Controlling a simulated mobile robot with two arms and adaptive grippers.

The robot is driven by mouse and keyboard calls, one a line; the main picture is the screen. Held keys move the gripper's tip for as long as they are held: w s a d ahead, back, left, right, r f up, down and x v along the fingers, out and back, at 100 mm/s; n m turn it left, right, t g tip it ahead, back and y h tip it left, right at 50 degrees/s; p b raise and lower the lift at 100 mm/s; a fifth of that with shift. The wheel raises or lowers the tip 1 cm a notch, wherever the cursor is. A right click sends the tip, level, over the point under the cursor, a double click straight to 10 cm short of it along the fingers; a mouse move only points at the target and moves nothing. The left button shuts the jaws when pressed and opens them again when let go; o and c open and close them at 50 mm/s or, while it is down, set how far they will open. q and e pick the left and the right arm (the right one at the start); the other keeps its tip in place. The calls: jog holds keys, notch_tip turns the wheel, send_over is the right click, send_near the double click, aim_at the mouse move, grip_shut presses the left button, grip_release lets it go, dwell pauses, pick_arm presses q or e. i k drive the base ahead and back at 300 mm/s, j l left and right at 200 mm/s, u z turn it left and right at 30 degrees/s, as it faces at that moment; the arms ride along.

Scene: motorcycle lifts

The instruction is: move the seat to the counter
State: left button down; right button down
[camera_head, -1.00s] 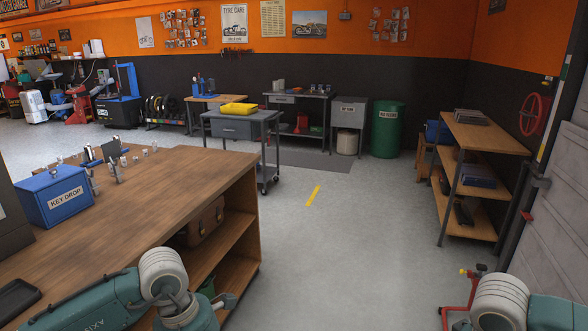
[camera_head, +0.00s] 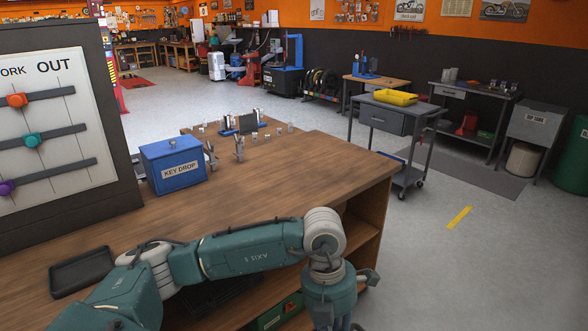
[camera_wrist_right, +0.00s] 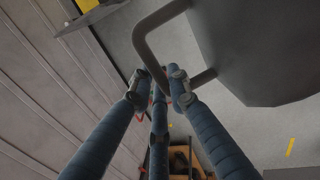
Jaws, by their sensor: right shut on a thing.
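The counter (camera_head: 310,170) has a brown wooden top and open shelves on its right end. In the right wrist view, my right gripper (camera_wrist_right: 158,88) has its blue-grey fingers closed at a bent grey tube (camera_wrist_right: 150,45). The tube loops out from a dark grey body (camera_wrist_right: 255,45) at the upper right, which I take to be the seat; only part of it shows. The seat and my right gripper are not in the head view.
A blue key drop box (camera_head: 174,165), small metal parts (camera_head: 240,147) and a black tray (camera_head: 82,272) are on the counter. A dark board (camera_head: 50,130) stands at its left. The middle of the top is bare.

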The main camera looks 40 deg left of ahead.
aim_at(274, 196)
jog(key=i, duration=1.1)
jog(key=i+u, duration=0.1)
jog(key=i, duration=1.05)
jog(key=i+l+u, duration=0.1)
jog(key=u, duration=2.25)
jog(key=i+u, duration=0.2)
jog(key=u, duration=0.15)
jog(key=i, duration=0.8)
